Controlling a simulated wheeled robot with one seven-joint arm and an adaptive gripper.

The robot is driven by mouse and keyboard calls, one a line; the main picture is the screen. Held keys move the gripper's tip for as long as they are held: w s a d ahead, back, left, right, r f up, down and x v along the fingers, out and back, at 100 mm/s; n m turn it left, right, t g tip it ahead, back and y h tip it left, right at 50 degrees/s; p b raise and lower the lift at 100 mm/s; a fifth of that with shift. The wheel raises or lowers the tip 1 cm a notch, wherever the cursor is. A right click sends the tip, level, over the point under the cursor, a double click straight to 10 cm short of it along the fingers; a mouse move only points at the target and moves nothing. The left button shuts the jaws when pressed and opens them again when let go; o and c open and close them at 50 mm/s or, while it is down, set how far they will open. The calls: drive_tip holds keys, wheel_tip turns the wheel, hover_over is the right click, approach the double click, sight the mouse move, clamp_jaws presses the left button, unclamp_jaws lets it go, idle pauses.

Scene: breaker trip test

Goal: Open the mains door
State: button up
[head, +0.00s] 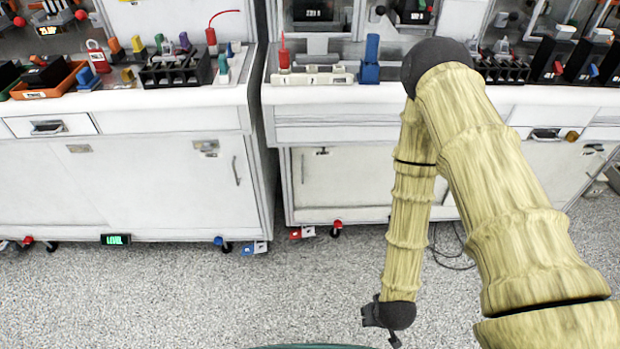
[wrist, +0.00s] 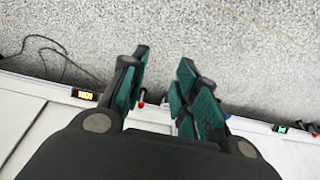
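No door carries a readable mains label, so I cannot tell which is the mains door. In the head view the left cabinet has a white door (head: 160,185) with an upright handle (head: 237,170). The middle cabinet has a pale door (head: 340,178), its right side hidden behind my arm. Both look shut. My gripper (wrist: 163,75) is open and empty in the wrist view, its teal-padded fingers apart, with floor and the lower edges of white cabinets beyond. In the head view my arm hangs down in front of the middle cabinet, and no fingers show clearly.
Benchtops hold colored plugs, black racks (head: 175,67) and a blue block (head: 370,60). A small drawer (head: 50,126) sits above the left door. Red and blue casters and a green display (head: 115,239) line the cabinet bottoms.

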drive_tip(key=w+a+f+t+b, duration=0.2)
drive_tip(key=w+a+f+b, duration=0.1)
drive_tip(key=w, duration=0.4)
drive_tip(key=w+a+f+t+b, duration=0.2)
drive_tip(key=w+b, duration=0.1)
drive_tip(key=w, duration=0.4)
drive_tip(key=m+t+h+b, duration=0.3)
drive_tip(key=t+b, duration=0.7)
drive_tip(key=b, duration=1)
approach(302, 171)
drive_tip(key=shift+n+h, duration=0.3)
drive_tip(key=w+b, duration=0.1)
drive_tip(key=w, duration=0.2)
drive_tip(key=w+d+b, duration=0.1)
drive_tip(key=w, duration=0.3)
drive_tip(key=w+b, duration=0.1)
drive_tip(key=w, duration=0.2)
drive_tip(key=shift+w+d+f, duration=0.25)
drive_tip(key=shift+d+f, duration=0.1)
drive_tip(key=shift+c, duration=0.4)
clamp_jaws()
